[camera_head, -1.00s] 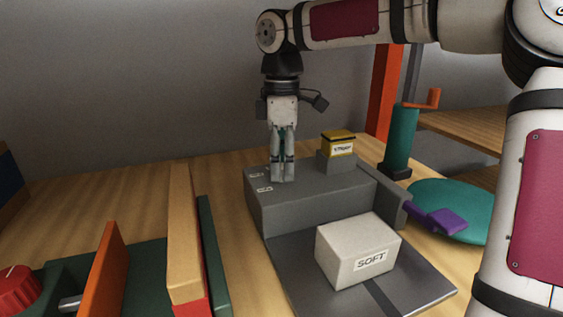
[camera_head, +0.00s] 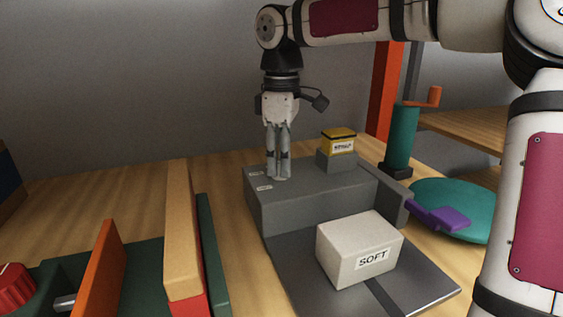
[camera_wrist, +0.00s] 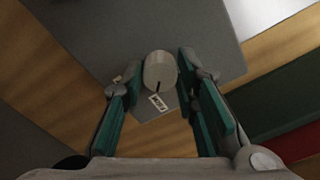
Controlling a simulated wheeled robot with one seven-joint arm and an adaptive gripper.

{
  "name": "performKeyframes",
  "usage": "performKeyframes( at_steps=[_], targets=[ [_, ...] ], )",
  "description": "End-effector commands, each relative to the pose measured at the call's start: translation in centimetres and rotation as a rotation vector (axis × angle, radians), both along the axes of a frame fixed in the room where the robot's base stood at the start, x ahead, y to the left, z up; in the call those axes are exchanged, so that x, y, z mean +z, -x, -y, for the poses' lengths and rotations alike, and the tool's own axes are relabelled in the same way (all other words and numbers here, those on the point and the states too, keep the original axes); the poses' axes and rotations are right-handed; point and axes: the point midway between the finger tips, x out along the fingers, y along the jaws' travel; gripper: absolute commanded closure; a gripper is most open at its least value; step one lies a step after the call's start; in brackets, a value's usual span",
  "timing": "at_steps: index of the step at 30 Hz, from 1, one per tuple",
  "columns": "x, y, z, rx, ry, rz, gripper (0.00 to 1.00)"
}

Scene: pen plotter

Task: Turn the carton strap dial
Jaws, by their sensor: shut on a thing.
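The dial (camera_wrist: 160,72) is a pale grey round knob with a dark line on its face, on top of the grey machine block (camera_head: 318,201). My gripper (camera_head: 279,174) points straight down over the left part of this block. In the wrist view its teal-padded fingers lie on either side of the dial, shut on it. In the head view the fingers mostly hide the dial. A small white label (camera_wrist: 160,102) lies beside the dial on the block's top. A white carton (camera_head: 360,249) marked SOFT sits on the grey plate (camera_head: 420,270) in front of the block.
A yellow box (camera_head: 339,142) with a label stands at the back of the block. A purple piece (camera_head: 440,214) lies by a teal disc (camera_head: 472,203) at right. An orange plate (camera_head: 99,258) and a wooden bar (camera_head: 180,230) stand at left.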

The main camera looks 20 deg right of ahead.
Motion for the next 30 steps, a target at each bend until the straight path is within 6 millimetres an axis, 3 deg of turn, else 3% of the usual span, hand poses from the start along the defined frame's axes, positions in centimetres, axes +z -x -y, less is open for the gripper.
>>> performKeyframes(
  at_steps=[18,30],
  targets=[
    [-0.10,0.08,-0.09,-0.559,0.000,0.000,1.00],
    [-0.10,0.10,-0.15,-0.765,-0.002,-0.001,1.00]
  ],
)
